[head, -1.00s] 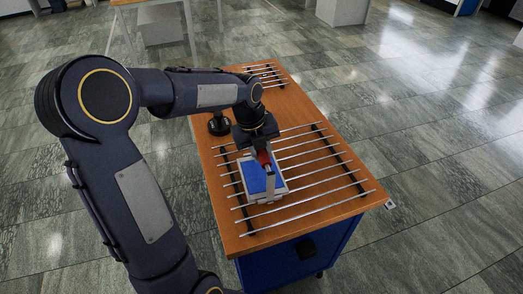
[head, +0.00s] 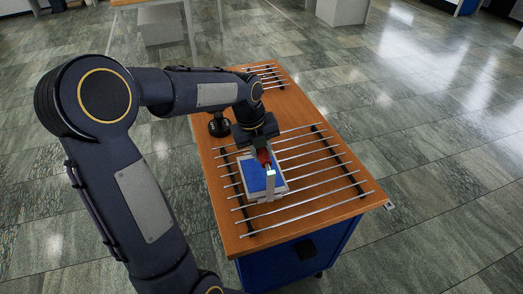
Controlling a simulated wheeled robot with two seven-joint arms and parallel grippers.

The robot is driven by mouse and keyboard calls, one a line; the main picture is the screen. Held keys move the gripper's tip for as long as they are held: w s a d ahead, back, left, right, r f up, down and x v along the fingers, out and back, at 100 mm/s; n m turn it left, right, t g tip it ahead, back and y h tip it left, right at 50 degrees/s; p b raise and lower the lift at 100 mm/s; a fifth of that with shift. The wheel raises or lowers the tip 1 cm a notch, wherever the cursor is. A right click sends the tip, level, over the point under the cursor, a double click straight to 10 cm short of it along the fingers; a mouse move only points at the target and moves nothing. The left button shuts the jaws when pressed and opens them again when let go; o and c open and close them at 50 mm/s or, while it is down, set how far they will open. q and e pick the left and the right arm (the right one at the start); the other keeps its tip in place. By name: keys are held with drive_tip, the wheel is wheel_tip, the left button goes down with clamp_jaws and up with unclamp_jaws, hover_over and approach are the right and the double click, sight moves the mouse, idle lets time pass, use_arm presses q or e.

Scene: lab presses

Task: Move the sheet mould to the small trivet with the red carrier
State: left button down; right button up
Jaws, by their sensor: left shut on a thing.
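The sheet mould (head: 254,178), a flat block with a blue top and pale sides, is over the left part of the large rack of metal rods on the wooden cart. My left gripper (head: 263,152) is above its far edge, shut on the red carrier (head: 264,157). A pale upright part of the carrier stands at the mould's near side. I cannot tell whether the mould rests on the rods or hangs just above them. The small trivet (head: 266,77), a shorter set of rods, is at the cart's far end and looks empty. My right gripper is not in view.
The large rack (head: 318,172) fills the near part of the wooden cart top (head: 212,160). A black round object (head: 219,125) stands at the cart's left edge, between rack and trivet. Bare wood lies between the two racks. Open tiled floor surrounds the cart.

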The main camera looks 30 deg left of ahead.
use_arm(q)
drive_tip(key=shift+w+r+p, duration=0.1)
drive_tip(key=shift+r+p, duration=1.15)
drive_tip(key=shift+r, duration=0.6)
